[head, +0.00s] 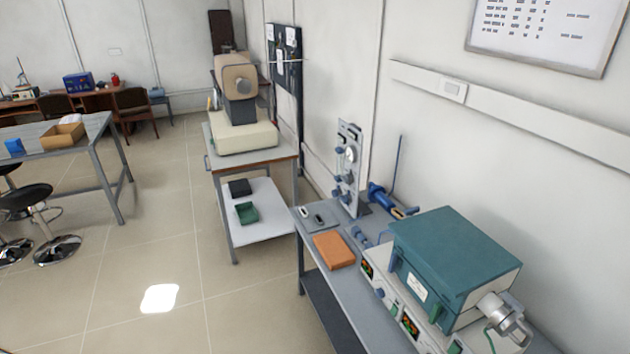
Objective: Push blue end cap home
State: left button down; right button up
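No part can be clearly picked out as the blue end cap. A blue flanged cylindrical part (378,194) lies on the grey bench (316,228), right of an upright grey panel with dials and blue knobs (349,165). Smaller blue pieces (359,237) sit at the left of a teal-topped furnace (455,255) and are partly hidden by it. Whether any of these is a cap, and how it is seated, is too small to tell. Neither of my grippers is in view.
An orange block (334,250) and small dark items lie on the bench. A silver cylindrical fitting (503,315) juts from the furnace's right side. A second table (253,163) bears a beige instrument (240,105). Open tiled floor (160,255) lies at the left.

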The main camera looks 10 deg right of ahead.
aim_at(376, 194)
jog(key=u, duration=0.35)
jog(key=i, duration=1.35)
jog(key=z, duration=0.4)
jog(key=i, duration=0.8)
jog(key=z, duration=0.8)
